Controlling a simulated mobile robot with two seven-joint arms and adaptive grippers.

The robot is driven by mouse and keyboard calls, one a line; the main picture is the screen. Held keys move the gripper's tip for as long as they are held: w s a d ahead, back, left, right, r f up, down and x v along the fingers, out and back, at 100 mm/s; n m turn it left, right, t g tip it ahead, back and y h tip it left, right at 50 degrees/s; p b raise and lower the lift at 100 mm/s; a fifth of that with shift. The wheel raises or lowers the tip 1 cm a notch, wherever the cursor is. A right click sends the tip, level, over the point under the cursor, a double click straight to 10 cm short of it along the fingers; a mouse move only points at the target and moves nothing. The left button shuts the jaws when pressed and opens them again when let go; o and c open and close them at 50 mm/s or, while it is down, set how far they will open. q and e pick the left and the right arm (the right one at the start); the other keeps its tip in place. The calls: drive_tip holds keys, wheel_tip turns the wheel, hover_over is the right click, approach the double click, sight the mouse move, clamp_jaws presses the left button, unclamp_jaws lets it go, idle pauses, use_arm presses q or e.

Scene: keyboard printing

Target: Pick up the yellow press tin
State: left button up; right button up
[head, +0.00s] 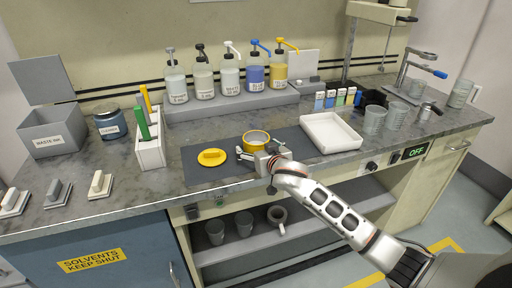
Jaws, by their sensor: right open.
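The yellow press tin (256,138) stands on the dark mat on the bench, with its round open top showing. A yellow lid with a raised grip (212,157) lies flat on the mat to its left. My right gripper (261,149) is open at the near side of the tin and hides the tin's lower front. One finger is to the left of the tin and the other to its right. I cannot tell whether the fingers touch it. My left gripper is not in view.
A white tray (330,133) stands right of the mat (197,174). Behind is a grey riser (205,107) with several pump bottles. A white holder (150,153) with green and yellow tools stands left. Bare mat lies around the lid.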

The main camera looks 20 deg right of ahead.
drive_tip(key=shift+x, duration=0.8)
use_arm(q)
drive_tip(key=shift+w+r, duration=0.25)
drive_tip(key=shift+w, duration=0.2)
use_arm(e)
drive_tip(key=c, duration=1.3)
drive_tip(key=shift+w, duration=0.1)
drive_tip(key=shift+c, duration=0.2)
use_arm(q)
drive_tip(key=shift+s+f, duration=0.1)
